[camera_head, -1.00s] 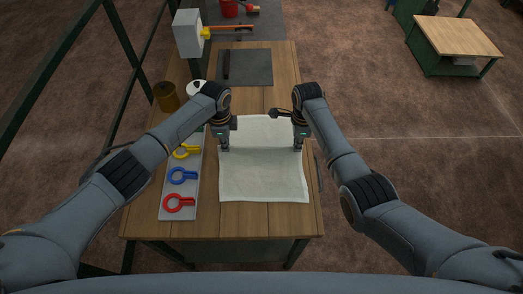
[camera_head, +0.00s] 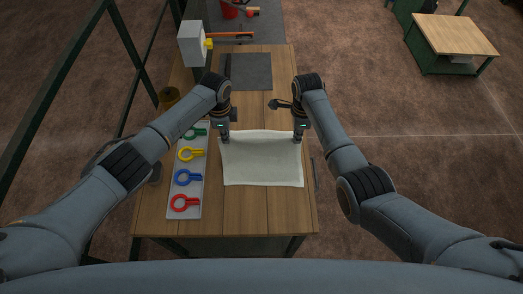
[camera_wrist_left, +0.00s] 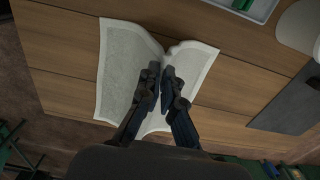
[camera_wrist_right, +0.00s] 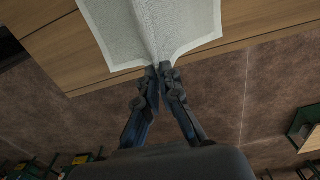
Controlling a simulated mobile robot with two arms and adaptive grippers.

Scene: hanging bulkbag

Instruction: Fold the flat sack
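The white sack (camera_head: 262,165) lies on the wooden table, its far edge drawn up between my two grippers. My left gripper (camera_head: 225,140) is at its far left corner. In the left wrist view the fingers (camera_wrist_left: 161,72) are shut with the cloth (camera_wrist_left: 125,60) puckered at their tips. My right gripper (camera_head: 298,137) is at the far right corner. In the right wrist view its fingers (camera_wrist_right: 158,70) are shut on a pinched fold of the cloth (camera_wrist_right: 125,30). The cloth right between the fingertips is mostly hidden.
A grey tray (camera_head: 187,213) with green, yellow, blue and red ring tools stands left of the sack on the table (camera_head: 245,215). A dark mat (camera_head: 250,72) and a grey block (camera_head: 192,43) are at the back. The table's near strip is clear.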

